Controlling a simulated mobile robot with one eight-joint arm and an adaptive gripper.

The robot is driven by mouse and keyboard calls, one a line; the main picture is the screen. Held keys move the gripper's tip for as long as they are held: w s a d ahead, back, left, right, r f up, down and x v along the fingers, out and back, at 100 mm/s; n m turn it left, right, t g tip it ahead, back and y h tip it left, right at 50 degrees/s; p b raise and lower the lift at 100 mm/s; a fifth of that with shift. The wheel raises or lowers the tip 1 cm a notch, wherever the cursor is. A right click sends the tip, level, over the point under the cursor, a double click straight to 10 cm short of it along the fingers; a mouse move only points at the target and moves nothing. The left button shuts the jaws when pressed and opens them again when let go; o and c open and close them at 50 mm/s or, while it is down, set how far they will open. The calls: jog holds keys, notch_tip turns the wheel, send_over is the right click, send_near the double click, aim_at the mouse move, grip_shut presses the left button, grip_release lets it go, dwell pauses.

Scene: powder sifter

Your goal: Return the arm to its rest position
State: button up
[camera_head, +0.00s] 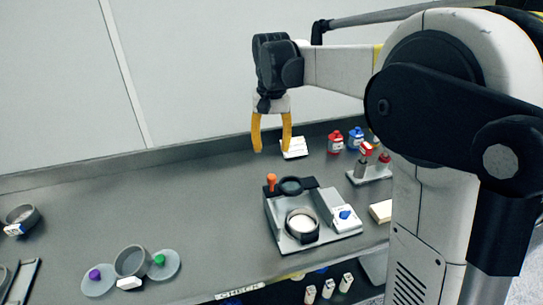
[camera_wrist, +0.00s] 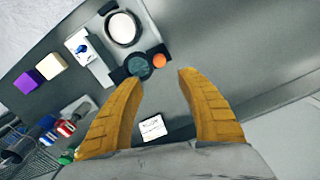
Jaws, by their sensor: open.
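My gripper (camera_head: 271,146) has two yellow fingers that point down and stand apart with nothing between them. It hangs above the back of the grey bench, beyond the sifter station. In the wrist view my gripper (camera_wrist: 158,75) is also open and empty. The sifter station (camera_head: 322,239) is a grey tray with a dark ring, an orange knob, a round cup of pale powder (camera_head: 301,225) and a white box with a blue knob. The cup also shows in the wrist view (camera_wrist: 122,29).
White cards (camera_head: 295,148) lie near the back wall, close to my gripper in the picture. Red and blue bottles (camera_head: 355,138) and a small rack (camera_head: 369,173) stand at the right. A grey bowl (camera_head: 131,261) and discs sit at the front left. The bench's middle left is clear.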

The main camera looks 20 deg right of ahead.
jog(key=shift+r, duration=0.1)
jog(key=s+f+n+t, duration=0.1)
jog(key=s+f+t, duration=0.1)
jog(key=s, duration=0.9)
jog(key=s+f+n+t+b, duration=0.1)
jog(key=s+t, duration=0.4)
jog(key=s, duration=0.7)
jog(key=shift+s+f+n, duration=0.3)
jog(key=shift+f+n, duration=0.2)
jog(key=shift+n, duration=0.3)
jog(key=shift+d, duration=0.1)
